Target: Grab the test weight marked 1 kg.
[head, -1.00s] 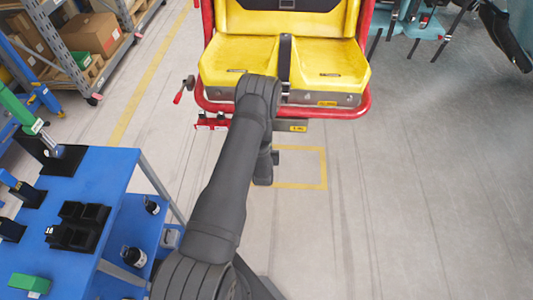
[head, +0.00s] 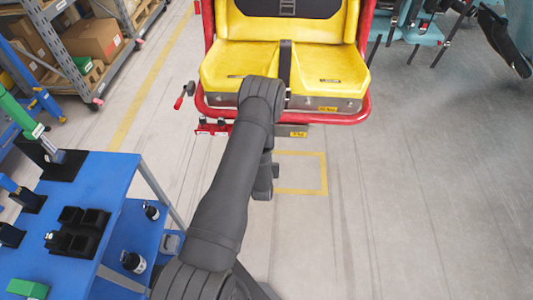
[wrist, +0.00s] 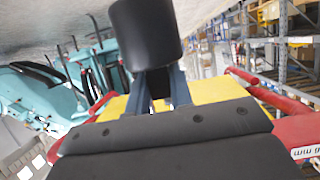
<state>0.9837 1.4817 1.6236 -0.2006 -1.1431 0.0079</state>
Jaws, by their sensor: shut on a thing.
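A black cylinder (wrist: 146,35) is at the top of the wrist view, between the two bluish fingers of my gripper (wrist: 158,75), which is shut on it. No marking shows on the side facing the camera, so I cannot read its weight. In the head view my dark arm reaches forward to the front of the yellow seat (head: 225,68), and its end hangs down over the floor. There the fingers and the cylinder cannot be made out clearly. Small dark cylindrical items with white marks, one nearer the back (head: 152,211) and one in front (head: 134,262), are on the cart's lower shelf; their markings are unreadable.
A blue cart (head: 103,178) with black trays (head: 78,232) and a green block (head: 28,288) stands at left. A red bar (head: 350,118) edges the seat. Shelving (head: 82,62) holds boxes at upper left. The floor at right is open.

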